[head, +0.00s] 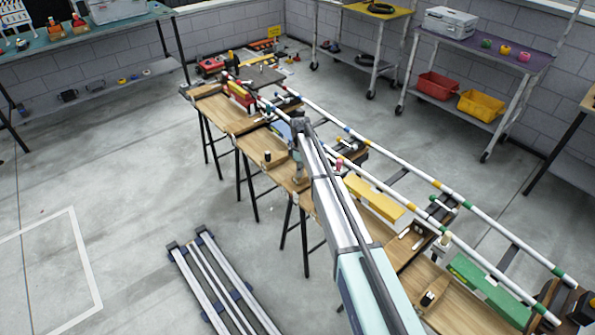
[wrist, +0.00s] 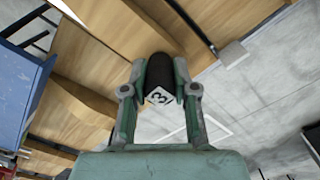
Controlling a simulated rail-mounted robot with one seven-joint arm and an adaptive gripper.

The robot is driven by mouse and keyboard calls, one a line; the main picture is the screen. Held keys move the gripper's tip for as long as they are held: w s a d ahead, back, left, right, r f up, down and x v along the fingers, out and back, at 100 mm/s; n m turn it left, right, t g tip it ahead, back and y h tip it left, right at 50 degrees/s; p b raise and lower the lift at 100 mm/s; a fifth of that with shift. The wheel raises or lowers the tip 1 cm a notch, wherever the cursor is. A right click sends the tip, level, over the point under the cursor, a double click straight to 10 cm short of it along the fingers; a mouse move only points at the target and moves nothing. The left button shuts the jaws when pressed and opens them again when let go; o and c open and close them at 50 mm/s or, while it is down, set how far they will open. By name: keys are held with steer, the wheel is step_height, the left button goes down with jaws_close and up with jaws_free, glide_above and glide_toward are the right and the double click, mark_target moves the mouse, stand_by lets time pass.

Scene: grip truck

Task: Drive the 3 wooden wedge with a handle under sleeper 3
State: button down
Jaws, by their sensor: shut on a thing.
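My gripper (wrist: 160,88) is shut on the black handle (wrist: 159,70) of a wedge, with a white label reading 3 facing the wrist camera. The wedge's wooden body is mostly hidden behind the handle and fingers. In the head view my gripper (head: 298,170) is at the near edge of the wooden benches, beside the blue block (head: 281,130), and its fingers are too small to make out. Dark sleepers cross under the two striped rails (head: 395,167); one sleeper (head: 399,173) shows right of my arm. I cannot read which is sleeper 3.
Yellow (head: 373,199), green (head: 487,291) and red (head: 240,93) blocks stand along the benches. Another black-handled piece (head: 267,157) stands on a board left of my gripper. Trestle legs (head: 243,180) are below. Metal beams (head: 222,280) lie on the floor; floor to the left is clear.

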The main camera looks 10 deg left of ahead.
steer(key=shift+w+d, duration=4.1)
steer(key=shift+w, duration=0.15)
steer(key=shift+w+d, duration=0.1)
steer(key=c, duration=0.8)
jaws_free()
steer(key=shift+r, duration=0.1)
steer(key=shift+w, duration=0.1)
